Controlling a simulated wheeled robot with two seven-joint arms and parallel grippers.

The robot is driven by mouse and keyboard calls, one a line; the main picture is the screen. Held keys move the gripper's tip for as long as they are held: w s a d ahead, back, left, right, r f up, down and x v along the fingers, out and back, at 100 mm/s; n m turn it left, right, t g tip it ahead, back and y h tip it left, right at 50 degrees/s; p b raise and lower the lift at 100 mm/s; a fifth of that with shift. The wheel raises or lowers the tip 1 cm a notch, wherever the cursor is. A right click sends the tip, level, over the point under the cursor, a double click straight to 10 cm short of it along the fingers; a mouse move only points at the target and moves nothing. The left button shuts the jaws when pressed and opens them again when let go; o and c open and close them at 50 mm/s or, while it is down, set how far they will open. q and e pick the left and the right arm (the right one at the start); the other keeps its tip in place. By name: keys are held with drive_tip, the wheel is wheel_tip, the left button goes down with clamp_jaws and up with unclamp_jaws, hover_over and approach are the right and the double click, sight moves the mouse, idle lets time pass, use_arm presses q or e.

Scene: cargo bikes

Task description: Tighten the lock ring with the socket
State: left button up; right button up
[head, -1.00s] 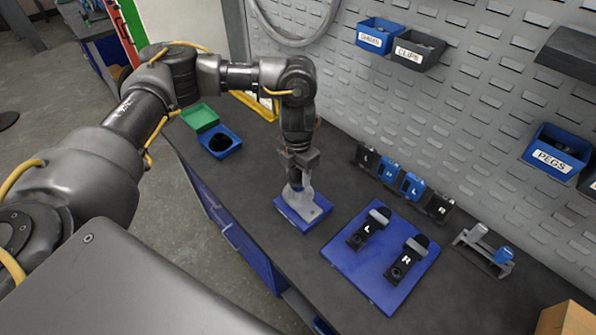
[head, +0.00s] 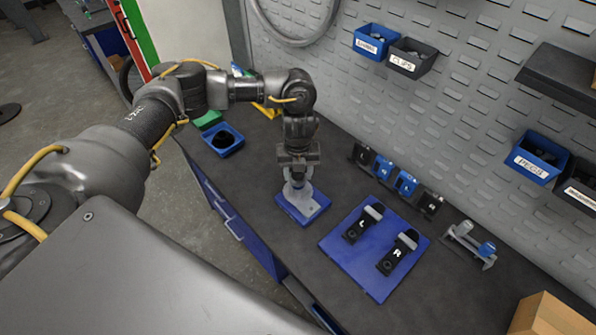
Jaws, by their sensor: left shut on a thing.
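My left gripper (head: 298,168) points down over a grey fixture (head: 312,206) on a blue base plate (head: 291,212). It is shut on a small dark piece (head: 297,178), which looks like the socket and sits at the top of the fixture. The lock ring cannot be made out under the gripper and the held piece. I cannot tell whether the held piece is fully seated. My right gripper is not in view.
A blue board (head: 357,262) with black L and R parts lies to the right. Behind it stand several black and blue blocks (head: 405,183) and a grey rack (head: 470,243). A blue bin (head: 225,142) is at the left. A cardboard box (head: 550,315) fills the near right corner.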

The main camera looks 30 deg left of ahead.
use_arm(q)
drive_tip(key=shift+n, duration=0.9)
drive_tip(key=n, duration=0.8)
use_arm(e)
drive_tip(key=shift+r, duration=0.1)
use_arm(q)
drive_tip(key=shift+f+b, duration=0.8)
drive_tip(key=shift+f, duration=0.1)
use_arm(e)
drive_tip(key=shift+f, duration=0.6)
use_arm(q)
drive_tip(key=o, duration=0.7)
drive_tip(key=c, duration=0.7)
